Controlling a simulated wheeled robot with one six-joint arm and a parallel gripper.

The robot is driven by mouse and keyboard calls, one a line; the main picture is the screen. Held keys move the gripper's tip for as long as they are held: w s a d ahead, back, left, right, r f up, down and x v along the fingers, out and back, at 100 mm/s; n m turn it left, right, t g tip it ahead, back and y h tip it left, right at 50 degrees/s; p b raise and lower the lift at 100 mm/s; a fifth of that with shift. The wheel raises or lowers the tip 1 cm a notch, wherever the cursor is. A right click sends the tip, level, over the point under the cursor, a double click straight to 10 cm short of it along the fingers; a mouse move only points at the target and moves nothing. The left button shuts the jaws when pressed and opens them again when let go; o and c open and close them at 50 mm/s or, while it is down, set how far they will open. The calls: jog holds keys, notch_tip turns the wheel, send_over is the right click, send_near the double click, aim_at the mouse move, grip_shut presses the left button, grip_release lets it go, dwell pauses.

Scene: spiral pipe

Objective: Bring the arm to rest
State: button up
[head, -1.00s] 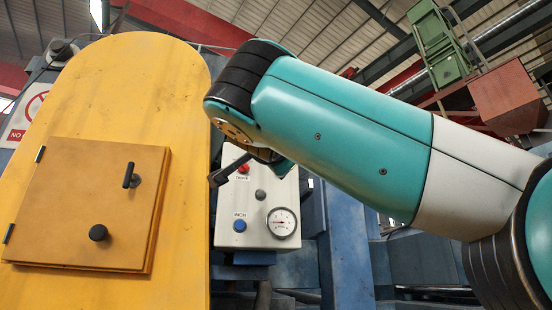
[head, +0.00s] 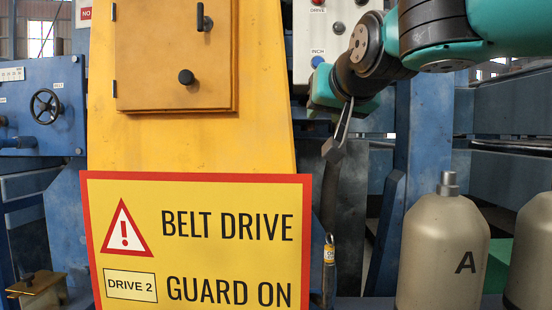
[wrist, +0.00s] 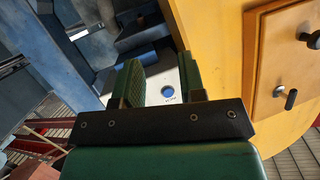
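My teal arm comes in from the top right of the head view and folds at its dark joints. My gripper (head: 338,148) hangs below the wrist, in front of the space right of the yellow guard. In the wrist view, the two green-padded fingers of my gripper (wrist: 161,76) stand apart with nothing between them. The blue INCH button (wrist: 167,91) shows through the gap, farther off. The fingers touch nothing that I can see.
The yellow guard (head: 200,140) with its hatch (head: 150,60) stands left of my gripper. A BELT DRIVE sign (head: 195,260) is in front of it. A beige canister marked A (head: 435,260) and another canister (head: 535,250) stand at lower right. A handwheel (head: 46,106) is at far left.

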jog(key=s+d+f+n+g, duration=0.1)
jog(key=s+f+g, duration=0.2)
jog(key=f, duration=0.4)
jog(key=s+d+f+n+g, duration=0.1)
jog(key=s+f+n+g, duration=0.15)
jog(key=f, duration=0.35)
jog(key=s+d+f+n+g, duration=0.1)
jog(key=s+f+g, duration=0.3)
jog(key=s+f, duration=0.5)
jog(key=s+d+f+n+g+y, duration=0.1)
jog(key=s+f+g, duration=0.4)
jog(key=s, duration=0.8)
notch_tip(320, 180, down, 4)
jog(key=shift+s+d+r+n, duration=0.15)
jog(key=shift+s+d+n, duration=0.2)
jog(key=shift+d+n, duration=0.5)
jog(key=shift+d+m, duration=0.25)
jog(key=shift+m, duration=0.05)
